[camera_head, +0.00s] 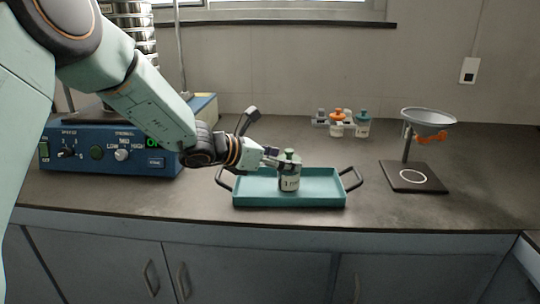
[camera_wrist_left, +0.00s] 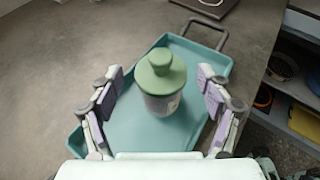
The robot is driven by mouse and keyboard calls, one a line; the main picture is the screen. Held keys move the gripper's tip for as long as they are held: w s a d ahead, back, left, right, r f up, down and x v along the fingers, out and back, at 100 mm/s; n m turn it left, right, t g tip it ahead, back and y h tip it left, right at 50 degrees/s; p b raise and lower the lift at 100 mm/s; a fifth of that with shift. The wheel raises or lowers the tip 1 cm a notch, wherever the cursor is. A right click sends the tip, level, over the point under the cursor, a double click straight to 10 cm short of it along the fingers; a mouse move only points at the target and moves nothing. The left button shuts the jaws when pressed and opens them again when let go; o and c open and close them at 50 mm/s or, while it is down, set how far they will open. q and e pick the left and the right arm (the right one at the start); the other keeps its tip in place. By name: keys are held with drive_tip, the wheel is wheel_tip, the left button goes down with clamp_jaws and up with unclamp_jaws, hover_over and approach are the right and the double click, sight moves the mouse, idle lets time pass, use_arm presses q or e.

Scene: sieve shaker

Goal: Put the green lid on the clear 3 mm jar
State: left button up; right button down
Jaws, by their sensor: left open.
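The clear jar (camera_head: 289,183), marked with a 3, stands upright in the teal tray (camera_head: 335,202). The green lid (camera_head: 289,155) is on top of the jar; I cannot tell how firmly it sits. My left gripper (camera_head: 275,157) is at lid height, at the left side of the jar in the head view. In the left wrist view its open fingers are on either side of the lid (camera_wrist_left: 160,70) and jar (camera_wrist_left: 163,106), with gaps on both sides. My right gripper is not in view.
A blue sieve shaker (camera_head: 110,150) stands at the left. A funnel stand (camera_head: 414,178) is at the right. The bench between them is clear.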

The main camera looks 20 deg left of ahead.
use_arm(q)
drive_tip(key=shift+r+p, duration=0.3)
drive_tip(key=shift+r, duration=0.1)
drive_tip(key=p+v, duration=0.4)
drive_tip(key=v, duration=0.8)
drive_tip(key=shift+r, duration=0.2)
